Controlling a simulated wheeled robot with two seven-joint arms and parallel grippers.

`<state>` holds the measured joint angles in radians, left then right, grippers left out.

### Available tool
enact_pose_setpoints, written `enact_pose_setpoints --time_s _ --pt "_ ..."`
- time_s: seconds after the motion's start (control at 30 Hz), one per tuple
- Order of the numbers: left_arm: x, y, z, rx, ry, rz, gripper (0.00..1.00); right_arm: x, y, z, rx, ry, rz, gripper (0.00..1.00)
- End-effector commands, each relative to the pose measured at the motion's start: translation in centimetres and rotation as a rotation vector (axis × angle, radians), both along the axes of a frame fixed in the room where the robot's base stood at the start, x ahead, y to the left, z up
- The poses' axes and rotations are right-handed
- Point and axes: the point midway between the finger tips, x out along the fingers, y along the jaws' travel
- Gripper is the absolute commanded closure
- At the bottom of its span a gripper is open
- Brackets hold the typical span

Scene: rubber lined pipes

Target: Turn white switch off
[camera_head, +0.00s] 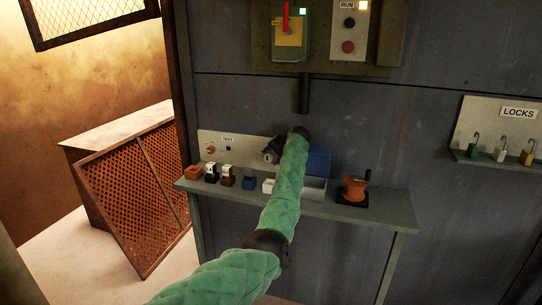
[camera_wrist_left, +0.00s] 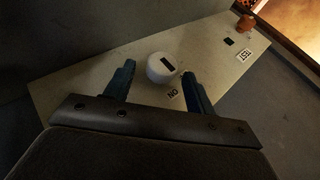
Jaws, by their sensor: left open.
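The white switch (camera_wrist_left: 161,69) is a round white knob with a dark bar mark, on a pale panel (camera_wrist_left: 80,85) in the left wrist view. A label reading "ON" (camera_wrist_left: 173,94) sits beside it. My left gripper (camera_wrist_left: 159,72) is open, with one dark finger on each side of the knob; I cannot tell whether either touches it. In the head view my left gripper (camera_head: 271,151) is at the panel (camera_head: 240,150) above the shelf, and it and my green-sleeved arm hide the switch. My right gripper is not in view.
An orange knob (camera_head: 211,150) and a "TEST" label (camera_head: 228,139) are on the same panel. The shelf (camera_head: 385,212) holds small blocks, a white tray (camera_head: 314,188) and an orange cup-like object (camera_head: 355,188). A control box (camera_head: 388,40) hangs above; a locks rack (camera_head: 482,155) is at right.

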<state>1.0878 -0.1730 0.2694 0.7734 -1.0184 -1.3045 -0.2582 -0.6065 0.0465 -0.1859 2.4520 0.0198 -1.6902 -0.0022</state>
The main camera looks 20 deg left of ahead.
Motion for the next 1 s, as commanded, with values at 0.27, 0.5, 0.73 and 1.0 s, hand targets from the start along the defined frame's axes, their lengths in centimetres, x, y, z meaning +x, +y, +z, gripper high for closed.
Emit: enact_pose_setpoints --time_s 0.27,0.5,0.73,1.0 --pt "0.49 0.83 -0.81 0.000 -0.001 0.001 0.45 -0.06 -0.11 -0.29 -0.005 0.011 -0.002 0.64" --pt "0.49 0.82 -0.81 0.000 -0.001 0.001 0.53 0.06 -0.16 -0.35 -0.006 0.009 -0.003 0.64" --pt "0.48 0.81 -0.80 0.000 -0.001 0.001 0.90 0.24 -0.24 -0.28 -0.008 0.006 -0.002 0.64" --pt "0.47 0.88 -0.57 -0.030 0.001 0.002 0.89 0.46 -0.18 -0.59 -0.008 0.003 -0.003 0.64"
